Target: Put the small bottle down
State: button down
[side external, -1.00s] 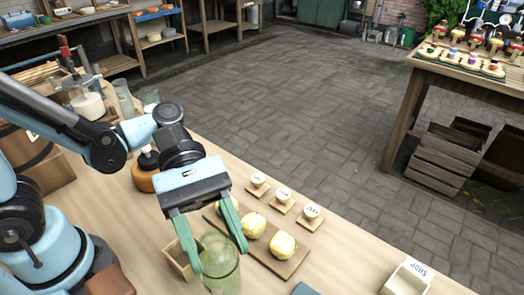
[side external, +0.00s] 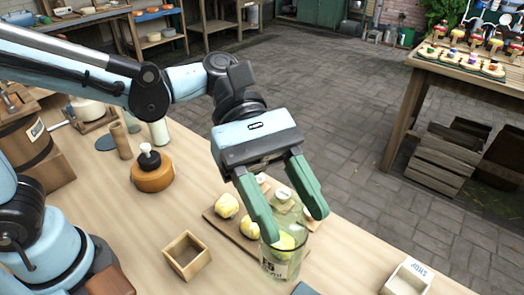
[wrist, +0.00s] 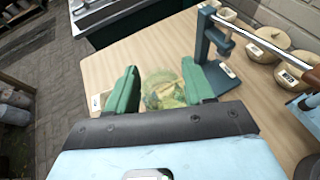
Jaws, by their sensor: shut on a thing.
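The small bottle (side external: 282,262) is a clear, greenish glass vessel with dark print on its front. My gripper (side external: 298,228) has its green fingers on either side of it and is shut on it. The bottle looks upright, in front of the board with yellow-white rounds, and one round shows through the glass. I cannot tell whether its base touches the table. In the wrist view the bottle (wrist: 165,90) shows blurred and see-through between the fingertips (wrist: 162,88).
An open wooden box (side external: 185,256) stands to the left. The board (side external: 214,220) holds the rounds, with small labelled stands behind. A SHOP tray (side external: 407,280) is at the right front. An orange-brown pot (side external: 152,178) stands further left. Bare tabletop lies right of the bottle.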

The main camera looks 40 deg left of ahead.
jog(key=w+d, duration=0.4)
jog(key=d, duration=0.6)
jog(key=w+a+f, duration=0.3)
jog(key=w+f, duration=0.8)
jog(key=shift+f, duration=0.25)
jog(key=shift+c, duration=2.1)
grip_release()
